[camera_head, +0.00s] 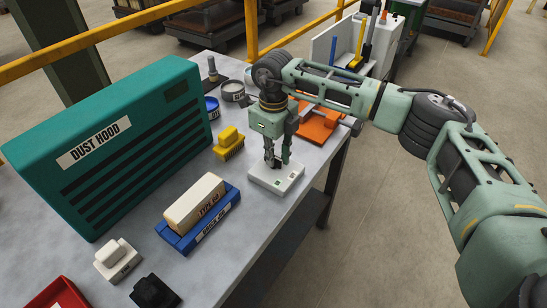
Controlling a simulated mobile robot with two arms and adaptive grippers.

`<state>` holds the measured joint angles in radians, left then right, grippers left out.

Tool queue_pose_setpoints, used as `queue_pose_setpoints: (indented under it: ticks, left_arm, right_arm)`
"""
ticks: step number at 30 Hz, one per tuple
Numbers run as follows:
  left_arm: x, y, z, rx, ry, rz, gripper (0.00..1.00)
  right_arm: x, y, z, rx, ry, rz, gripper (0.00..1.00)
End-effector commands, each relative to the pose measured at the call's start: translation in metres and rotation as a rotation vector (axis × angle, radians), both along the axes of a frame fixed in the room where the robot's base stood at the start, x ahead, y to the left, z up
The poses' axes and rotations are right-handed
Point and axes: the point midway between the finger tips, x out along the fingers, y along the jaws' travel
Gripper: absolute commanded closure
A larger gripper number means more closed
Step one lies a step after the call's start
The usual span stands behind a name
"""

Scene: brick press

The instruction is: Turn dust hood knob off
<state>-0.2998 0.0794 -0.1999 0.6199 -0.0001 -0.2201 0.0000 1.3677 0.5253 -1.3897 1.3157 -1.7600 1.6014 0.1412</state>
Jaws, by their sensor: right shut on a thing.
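The green dust hood (110,145) with its label and dark slots stands at the left on the grey table. A white control block (272,184) with small green marks lies near the table's right edge. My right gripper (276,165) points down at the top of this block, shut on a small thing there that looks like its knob. The fingers hide most of the knob, so its turn position cannot be told. My left gripper is not in view.
A brick on a blue jig (222,222) lies in front of the hood. A yellow brush (229,143), blue and grey cans, and an orange object (318,127) stand farther back. White (116,260) and black (154,292) blocks and a red tray (58,294) are at the front.

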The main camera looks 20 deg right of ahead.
Motion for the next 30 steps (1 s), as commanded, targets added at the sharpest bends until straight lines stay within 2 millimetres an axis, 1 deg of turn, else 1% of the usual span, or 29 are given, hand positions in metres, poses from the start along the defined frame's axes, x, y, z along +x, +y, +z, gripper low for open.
queue_pose_setpoints:
  ticks: [4, 19, 20, 24, 26, 30]
  left_arm:
    - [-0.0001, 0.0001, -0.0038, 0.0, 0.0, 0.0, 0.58]
    - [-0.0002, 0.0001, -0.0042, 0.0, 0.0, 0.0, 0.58]
    - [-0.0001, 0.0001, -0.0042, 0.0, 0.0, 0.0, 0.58]
    - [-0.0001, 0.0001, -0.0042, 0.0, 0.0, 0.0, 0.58]
    - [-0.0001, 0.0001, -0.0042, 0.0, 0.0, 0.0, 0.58]
    - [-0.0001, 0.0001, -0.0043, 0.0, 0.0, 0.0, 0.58]
  right_arm:
    - [0.0005, -0.0001, 0.0001, 0.0, -0.002, 0.033, 1.0]
    - [0.0005, -0.0001, 0.0011, 0.0, -0.001, 0.049, 1.0]
    - [0.0005, -0.0001, 0.0011, 0.0, -0.001, 0.049, 0.84]
    - [0.0004, -0.0001, 0.0009, 0.0, -0.001, 0.049, 0.72]
    - [0.0003, 0.0, 0.0008, 0.0, -0.001, 0.048, 0.68]
    - [0.0001, 0.0, 0.0004, -0.001, -0.001, 0.048, 0.68]
